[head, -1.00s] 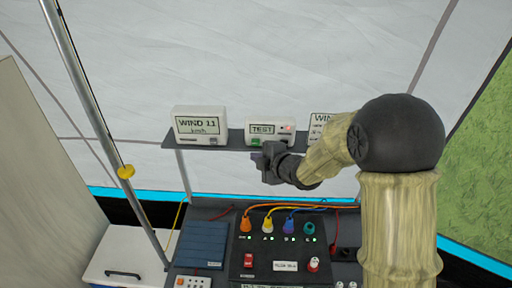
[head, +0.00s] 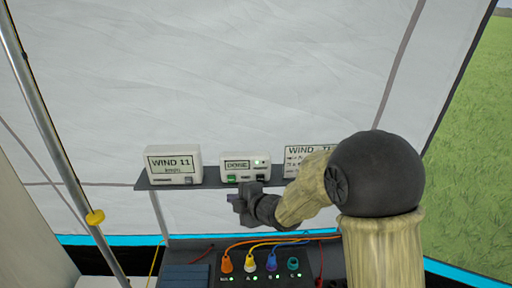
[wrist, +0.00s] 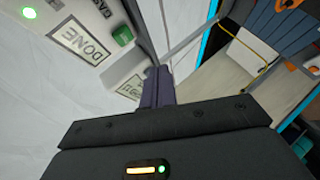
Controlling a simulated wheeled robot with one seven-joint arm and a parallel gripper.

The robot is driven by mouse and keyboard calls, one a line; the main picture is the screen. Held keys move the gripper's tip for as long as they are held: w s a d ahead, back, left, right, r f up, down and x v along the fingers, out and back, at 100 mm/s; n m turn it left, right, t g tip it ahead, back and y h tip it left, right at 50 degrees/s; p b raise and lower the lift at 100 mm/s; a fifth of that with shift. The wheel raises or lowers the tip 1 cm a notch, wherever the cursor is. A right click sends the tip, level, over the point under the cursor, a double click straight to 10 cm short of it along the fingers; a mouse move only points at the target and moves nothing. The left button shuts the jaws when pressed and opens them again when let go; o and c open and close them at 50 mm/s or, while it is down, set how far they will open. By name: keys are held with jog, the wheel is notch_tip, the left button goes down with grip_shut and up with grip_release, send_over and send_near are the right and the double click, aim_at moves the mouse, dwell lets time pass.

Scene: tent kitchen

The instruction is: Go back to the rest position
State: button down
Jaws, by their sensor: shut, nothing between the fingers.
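My gripper (head: 240,204) is in front of and just below the shelf's middle box in the head view. Its dark fingers (wrist: 157,86) are together and empty in the wrist view. My arm reaches in from the right. The middle white box (head: 246,168) has a display, a green button and a lit green light. In the wrist view the same box (wrist: 125,25) reads DONE, with its green button (wrist: 122,36) clear of the fingers.
A dark shelf (head: 210,184) carries the box between a WIND 11 display (head: 172,164) and a wind notice (head: 303,158). Below is a panel with coloured plugs (head: 250,263) and cables. A metal pole (head: 60,140) stands left. White tent wall lies behind.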

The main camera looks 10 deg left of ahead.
jog(key=s+d+f+m+h, duration=0.15)
jog(key=d+m+h, duration=0.25)
jog(key=d+m, duration=0.5)
jog(key=s+d+f+m+h, duration=0.15)
jog(key=d+m+h, duration=0.3)
jog(key=d, duration=0.85)
jog(key=s+d+f+m+g+h, duration=0.1)
jog(key=s+d+m+g, duration=0.1)
jog(key=s+d+m, duration=0.3)
jog(key=s+d+m+g+h, duration=0.1)
jog(key=s+d+m+g, duration=0.2)
jog(key=s, duration=0.7)
jog(key=d+m, duration=0.2)
jog(key=m, duration=0.1)
jog(key=shift+s+d+f, duration=0.15)
jog(key=shift+s+f, duration=0.05)
jog(key=shift+f, duration=0.15)
jog(key=shift+m, duration=0.25)
jog(key=shift+w, duration=0.1)
